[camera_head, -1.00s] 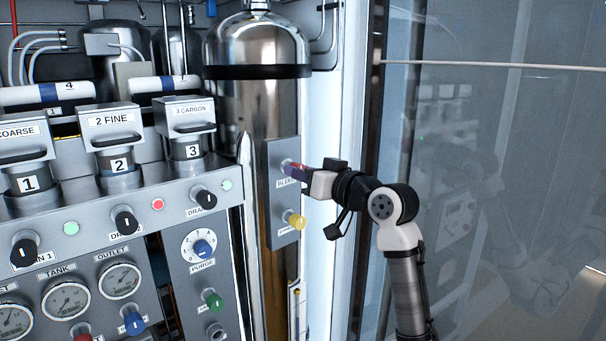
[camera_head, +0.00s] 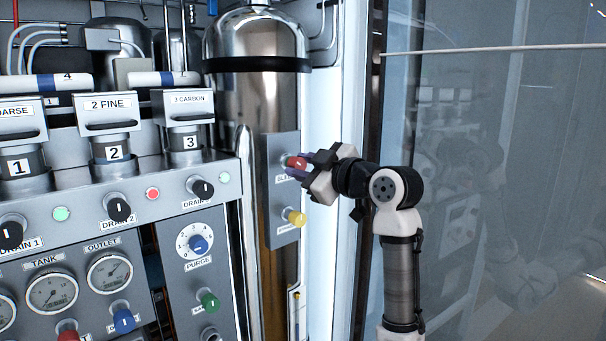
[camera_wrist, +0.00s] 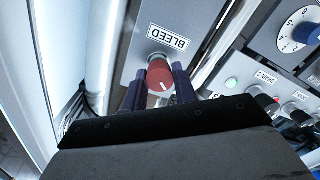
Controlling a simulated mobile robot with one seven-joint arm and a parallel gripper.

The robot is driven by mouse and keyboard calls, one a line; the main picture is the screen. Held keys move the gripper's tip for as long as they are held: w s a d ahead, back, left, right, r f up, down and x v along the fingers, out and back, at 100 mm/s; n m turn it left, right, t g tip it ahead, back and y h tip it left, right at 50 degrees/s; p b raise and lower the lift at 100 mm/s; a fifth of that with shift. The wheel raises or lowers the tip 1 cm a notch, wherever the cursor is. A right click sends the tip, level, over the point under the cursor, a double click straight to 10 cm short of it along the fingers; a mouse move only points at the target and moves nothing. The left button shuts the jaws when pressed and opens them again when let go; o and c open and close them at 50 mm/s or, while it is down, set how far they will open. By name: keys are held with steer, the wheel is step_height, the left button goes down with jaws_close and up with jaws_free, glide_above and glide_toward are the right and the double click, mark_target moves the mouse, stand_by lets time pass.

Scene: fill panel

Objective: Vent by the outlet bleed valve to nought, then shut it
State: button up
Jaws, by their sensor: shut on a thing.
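The red bleed knob (camera_head: 297,162) sits on a narrow grey plate in front of the steel cylinder. My gripper (camera_head: 294,170) is shut on this knob. In the wrist view the knob (camera_wrist: 160,77) lies between the two dark purple fingers, under the label BLEED, which appears upside down. A white mark shows on the knob's face. The outlet gauge (camera_head: 110,273) is at the lower left; its needle leans to the upper right, but its numbers are too small to read.
A yellow knob (camera_head: 296,217) is just below the bleed knob on the same plate. The purge dial (camera_head: 199,243), a green knob (camera_head: 209,301) and a blue knob (camera_head: 123,320) are to the left. A glass panel (camera_head: 510,130) stands at the right.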

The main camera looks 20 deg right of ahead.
steer(key=n+b, duration=0.1)
steer(key=n, duration=0.2)
steer(key=shift+n, duration=0.3)
steer(key=n+b, duration=0.2)
steer(key=n, duration=0.2)
steer(key=shift+h, duration=0.3)
steer(key=n+b, duration=0.1)
steer(key=n, duration=0.3)
steer(key=shift+n, duration=0.3)
steer(key=shift+r+n+h+b, duration=0.1)
steer(key=shift+n+h+b, duration=0.3)
steer(key=shift+n, duration=1.5)
steer(key=o, duration=1)
steer(key=shift+c, duration=0.2)
steer(key=f+b+v, duration=0.1)
steer(key=v, duration=1.2)
steer(key=shift+s+r+b, duration=0.25)
steer(key=shift+s+b, duration=0.15)
